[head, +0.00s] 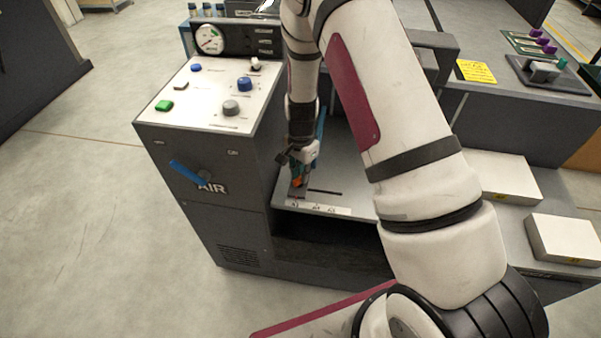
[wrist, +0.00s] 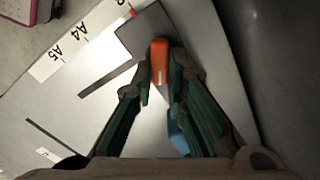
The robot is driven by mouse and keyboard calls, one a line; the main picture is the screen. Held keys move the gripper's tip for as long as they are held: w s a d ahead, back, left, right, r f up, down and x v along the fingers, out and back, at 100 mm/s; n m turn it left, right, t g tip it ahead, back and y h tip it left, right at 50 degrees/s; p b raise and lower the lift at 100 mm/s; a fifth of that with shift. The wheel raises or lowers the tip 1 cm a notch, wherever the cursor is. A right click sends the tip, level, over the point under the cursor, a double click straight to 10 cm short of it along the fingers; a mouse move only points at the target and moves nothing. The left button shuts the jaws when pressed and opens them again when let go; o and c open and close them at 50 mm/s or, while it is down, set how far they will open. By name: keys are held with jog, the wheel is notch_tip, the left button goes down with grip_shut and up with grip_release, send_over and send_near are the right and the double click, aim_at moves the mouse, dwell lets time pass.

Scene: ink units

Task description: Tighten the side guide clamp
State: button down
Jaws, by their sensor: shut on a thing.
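The side guide clamp shows in the wrist view as an orange knob (wrist: 159,62) on a dark grey block (wrist: 134,38). The block lies on the pale metal feed bed (wrist: 205,60). My gripper (wrist: 160,76) points down with its two green-and-dark fingers closed around the orange knob, one on each side. In the head view my gripper (head: 298,178) is low over the bed beside the control cabinet, and a little orange shows at its tips. The fingers hide part of the knob. A blue part (wrist: 178,134) shows between the fingers, partly hidden.
A label strip (wrist: 60,55) marked A4 and A5 runs along the bed's edge, with dark slots (wrist: 106,80) beside it. The control cabinet (head: 205,145) with a blue lever (head: 186,172) stands close on the left. White paper stacks (head: 565,238) lie to the right.

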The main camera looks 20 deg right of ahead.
jog(key=shift+s+m, duration=0.1)
jog(key=shift+m, duration=1.1)
jog(key=c, duration=1.6)
grip_release()
notch_tip(320, 180, up, 12)
